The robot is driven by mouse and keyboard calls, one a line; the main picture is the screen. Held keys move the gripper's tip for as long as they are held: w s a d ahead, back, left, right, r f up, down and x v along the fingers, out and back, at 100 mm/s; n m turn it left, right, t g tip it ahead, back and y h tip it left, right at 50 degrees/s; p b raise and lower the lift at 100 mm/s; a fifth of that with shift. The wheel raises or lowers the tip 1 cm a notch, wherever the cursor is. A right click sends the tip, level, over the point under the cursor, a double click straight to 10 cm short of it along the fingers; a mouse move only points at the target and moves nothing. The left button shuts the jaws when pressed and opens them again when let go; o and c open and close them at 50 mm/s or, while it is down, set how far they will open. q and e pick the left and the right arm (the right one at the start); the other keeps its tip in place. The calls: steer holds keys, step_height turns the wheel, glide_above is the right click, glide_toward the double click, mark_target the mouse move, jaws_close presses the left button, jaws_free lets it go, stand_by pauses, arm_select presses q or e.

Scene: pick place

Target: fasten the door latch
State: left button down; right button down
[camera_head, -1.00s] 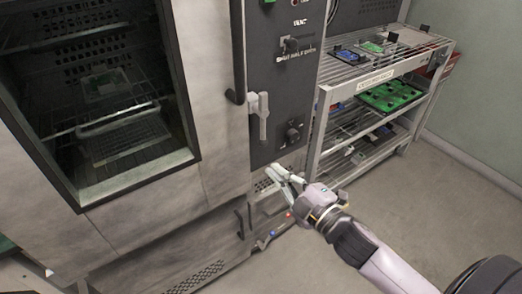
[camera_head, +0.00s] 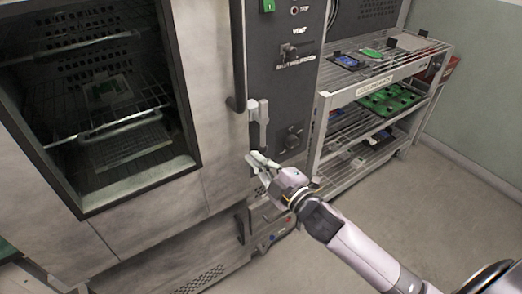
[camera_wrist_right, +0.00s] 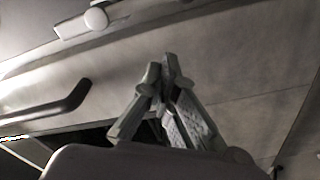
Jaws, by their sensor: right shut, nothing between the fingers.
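The light grey door latch (camera_head: 263,110) is on the edge between the oven door (camera_head: 215,140) and the dark control panel. Its lever hangs about vertical. The latch also shows at the top left of the right wrist view (camera_wrist_right: 97,18). My right gripper (camera_head: 254,158) is just below the lever's lower end, in front of the oven. In the right wrist view its fingertips (camera_wrist_right: 166,66) are together with nothing between them, apart from the latch. The head view does not show clearly whether the fingers touch the lever. My left gripper is out of view.
A black bar handle (camera_head: 238,60) runs up the door beside the latch. Knobs (camera_head: 292,136) stick out of the control panel (camera_head: 285,85). A metal rack (camera_head: 325,140) with trays and circuit boards stands at the right. The floor (camera_head: 400,200) in front of it is clear.

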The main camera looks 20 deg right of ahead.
mark_target(261, 127)
steer(key=w, duration=0.1)
steer(key=w+d+f, duration=0.1)
steer(key=w, duration=0.1)
steer(key=shift+w+d+f, duration=0.25)
steer(key=shift+w+d, duration=0.05)
steer(key=shift+d, duration=0.1)
steer(key=shift+w+d+f, duration=0.2)
steer(key=shift+d, duration=0.1)
